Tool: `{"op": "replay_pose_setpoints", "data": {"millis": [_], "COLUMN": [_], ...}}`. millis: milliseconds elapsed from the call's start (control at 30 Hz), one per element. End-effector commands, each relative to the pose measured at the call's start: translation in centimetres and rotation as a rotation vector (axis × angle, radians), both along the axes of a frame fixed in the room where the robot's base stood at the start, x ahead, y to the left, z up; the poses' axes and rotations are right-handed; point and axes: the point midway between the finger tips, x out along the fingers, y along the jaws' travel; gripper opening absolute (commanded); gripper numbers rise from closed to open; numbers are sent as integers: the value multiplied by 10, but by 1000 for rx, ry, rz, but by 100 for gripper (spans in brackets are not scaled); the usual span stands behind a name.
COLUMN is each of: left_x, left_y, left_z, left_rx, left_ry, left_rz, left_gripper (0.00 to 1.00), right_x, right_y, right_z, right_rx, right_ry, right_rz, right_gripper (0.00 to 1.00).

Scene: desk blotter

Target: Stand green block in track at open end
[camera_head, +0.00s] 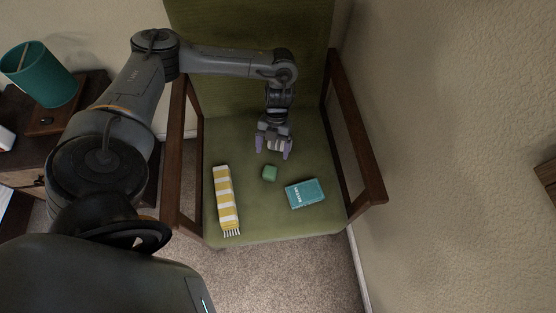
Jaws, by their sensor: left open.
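A small green block (269,173) lies on the green seat cushion of an armchair, near the middle of the seat. My left gripper (273,151) is just behind the block, above the seat, with its two purple fingers spread apart and nothing seen between them. The fingers appear clear of the block. No track that I can make out shows in this view. My right gripper is not in view.
A yellow and white striped scarf (226,200) lies left of the block, and a teal book (305,194) lies to its right. Wooden armrests (357,140) border the seat. A teal lamp (40,75) stands on a side table at left. The front middle of the seat is clear.

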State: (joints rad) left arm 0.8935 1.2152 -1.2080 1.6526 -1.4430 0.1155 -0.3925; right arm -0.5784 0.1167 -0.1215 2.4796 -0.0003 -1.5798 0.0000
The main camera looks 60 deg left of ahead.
Motion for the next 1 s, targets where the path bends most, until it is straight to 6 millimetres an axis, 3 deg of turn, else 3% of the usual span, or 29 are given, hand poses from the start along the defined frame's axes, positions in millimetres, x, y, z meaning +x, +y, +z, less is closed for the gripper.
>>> {"op": "replay_pose_setpoints", "data": {"millis": [100,300,667,1000], "left_x": [-6,-12,-18,-28], "left_y": [6,-1,-10,-24], "left_z": [-6,-30,-52,-90], "left_rx": [1,-1,0,0], "left_ry": [18,20,17,16], "left_rz": [10,10,9,9], "left_gripper": [83,83,83,83], "right_x": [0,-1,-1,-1], "right_y": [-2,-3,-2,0], "right_z": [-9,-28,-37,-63], "right_rx": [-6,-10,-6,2], "right_ry": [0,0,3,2], "right_rz": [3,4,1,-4], "right_gripper": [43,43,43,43]}}
